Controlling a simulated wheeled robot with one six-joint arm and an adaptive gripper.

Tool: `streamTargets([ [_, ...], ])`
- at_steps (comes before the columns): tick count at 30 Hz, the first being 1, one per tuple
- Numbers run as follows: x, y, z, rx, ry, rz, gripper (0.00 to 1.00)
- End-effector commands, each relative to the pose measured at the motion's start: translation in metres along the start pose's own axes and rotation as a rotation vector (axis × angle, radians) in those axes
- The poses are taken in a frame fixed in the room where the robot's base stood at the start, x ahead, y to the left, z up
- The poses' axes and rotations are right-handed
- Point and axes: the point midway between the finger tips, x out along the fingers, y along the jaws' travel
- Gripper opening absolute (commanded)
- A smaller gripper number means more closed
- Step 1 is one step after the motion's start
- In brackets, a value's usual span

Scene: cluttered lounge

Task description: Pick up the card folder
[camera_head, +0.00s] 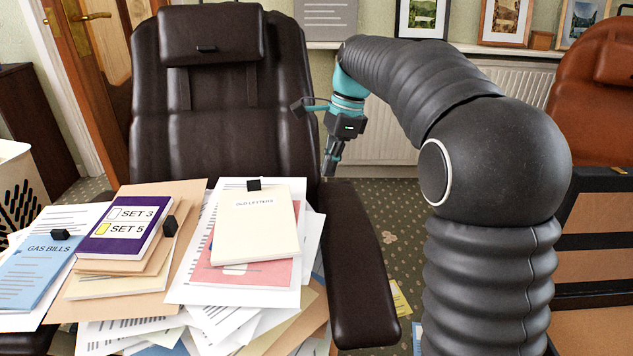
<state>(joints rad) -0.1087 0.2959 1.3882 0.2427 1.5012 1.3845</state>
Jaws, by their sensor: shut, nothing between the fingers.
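Several paper items lie on the seat of a dark brown recliner, and I cannot tell for sure which is the card folder. A cream folder-like item (254,234) marked "OLD LETTERS" lies on loose sheets, with a small black piece at its top edge. A blue item (35,275) marked "GAS BILLS" lies at the left. A purple item (120,235) marked "SET 3" and "SET 5" rests on buff card (185,210). My gripper (331,170) is shut and empty, pointing down beside the recliner's backrest, beyond and to the right of the papers.
The recliner's right armrest (360,270) stands between the papers and my arm. A white basket (15,195) is at the left. A brown leather chair (600,95) and a radiator (505,75) are at the right. Carpet (385,215) shows beside the recliner.

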Motion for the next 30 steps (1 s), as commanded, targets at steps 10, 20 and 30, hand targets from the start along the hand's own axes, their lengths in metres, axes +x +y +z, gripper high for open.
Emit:
streamTargets([
  [10,0.062,0.001,0.000,-0.003,0.000,0.003,0.00],
  [20,0.096,0.001,0.023,-0.006,0.001,0.000,0.00],
  [30,0.100,0.001,0.039,-0.003,0.001,0.000,0.00],
])
